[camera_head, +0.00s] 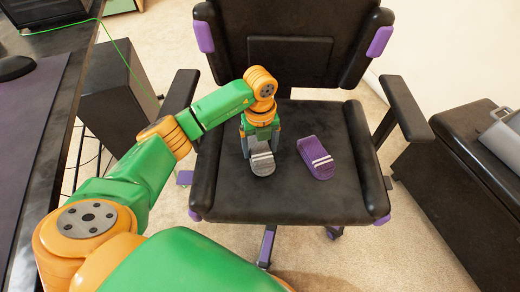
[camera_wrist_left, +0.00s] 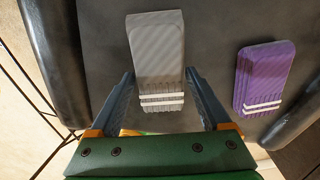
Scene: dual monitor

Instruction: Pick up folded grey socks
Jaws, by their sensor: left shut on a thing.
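The folded grey socks (camera_head: 262,162) have white stripes near one end and are over the black chair seat. In the left wrist view the grey socks (camera_wrist_left: 158,50) are between the two fingers (camera_wrist_left: 159,76). I cannot tell whether they still touch the seat. My right gripper is not in view.
Folded purple socks (camera_head: 317,158) lie just right of the grey ones on the chair seat (camera_head: 290,205). The chair has armrests on both sides and a tall backrest (camera_head: 292,45). A desk (camera_head: 30,130) is at left, a dark cabinet (camera_head: 465,160) at right.

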